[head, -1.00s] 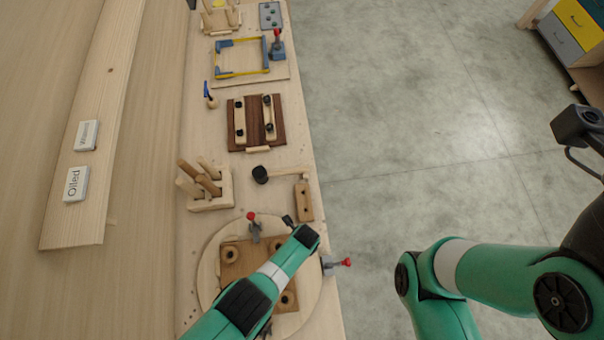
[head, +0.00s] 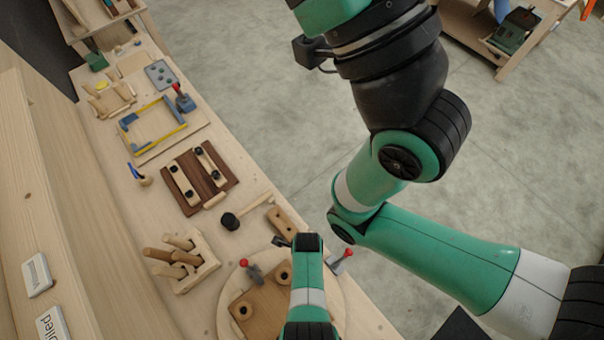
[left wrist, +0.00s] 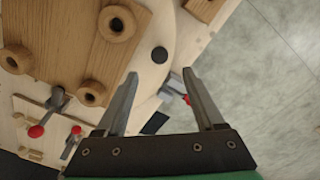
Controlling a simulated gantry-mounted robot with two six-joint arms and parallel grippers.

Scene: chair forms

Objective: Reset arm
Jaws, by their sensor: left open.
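My left gripper (left wrist: 160,75) is open and empty in the left wrist view, its two fingers apart over the edge of a round wooden board. In the head view my left arm comes up from the bottom over this round board (head: 227,300), and its fingers are mostly hidden. A brown wooden block (left wrist: 65,35) with ring-shaped wooden pieces lies on the board, beside the gripper. My right arm fills the right and upper middle of the head view, bent over the floor. Its gripper is outside the picture.
Red-knobbed clamps (head: 251,271) stand around the board. On the bench are a mallet (head: 245,212), a block with wooden handles (head: 188,262), a dark board with wooden bars (head: 200,180) and a blue-yellow frame (head: 152,125). Grey floor (head: 280,110) lies open beyond the bench edge.

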